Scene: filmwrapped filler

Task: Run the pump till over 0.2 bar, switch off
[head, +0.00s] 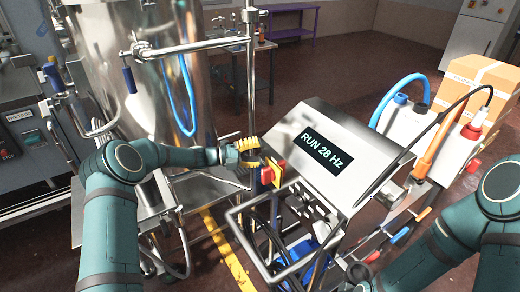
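The pump's control box (340,150) is a steel cabinet with a sloped front. Its dark display (328,154) reads "RUN 28 Hz". A red and yellow switch (279,167) sits at the box's left side. My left gripper (252,153), with yellow parts, is right beside the switch; I cannot tell whether it touches it or how its fingers stand. No pressure reading in bar is legible. My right arm comes in at the lower right, and its gripper is outside the picture.
A large steel tank (145,85) with pipes stands at the left behind my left arm. White canisters (425,140) with blue and orange hoses stand right of the box. A carton (480,85) is behind them. A yellow floor line (228,250) runs below the switch.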

